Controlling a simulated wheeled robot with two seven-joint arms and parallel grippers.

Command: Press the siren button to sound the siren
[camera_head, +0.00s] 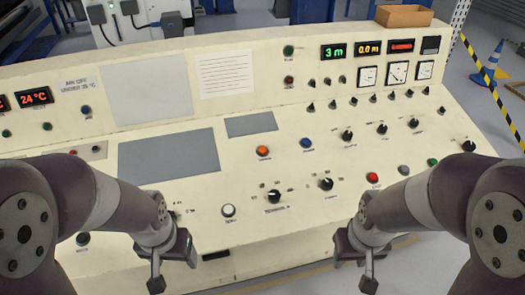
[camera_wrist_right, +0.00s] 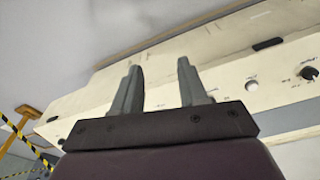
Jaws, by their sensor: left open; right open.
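The cream control console carries several push buttons with labels too small to read, so I cannot tell which is the siren button. An orange button (camera_head: 263,151) and a blue button (camera_head: 306,143) sit mid-panel. A white button (camera_head: 228,210) is near the front edge. A red button (camera_head: 372,177), a grey button (camera_head: 403,170) and a green button (camera_head: 433,162) form a row at right. My left gripper (camera_head: 174,266) is open and empty by the console's front edge. My right gripper (camera_head: 355,266) is open and empty before that edge; its spread fingers show in the right wrist view (camera_wrist_right: 160,70).
Black knobs, such as one (camera_head: 326,184) near the front, stand up from the panel. Displays and gauges line the raised back. A cardboard box (camera_head: 404,16) sits on top at right. A blue cone (camera_head: 488,65) and striped tape (camera_head: 490,88) are beyond the right end.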

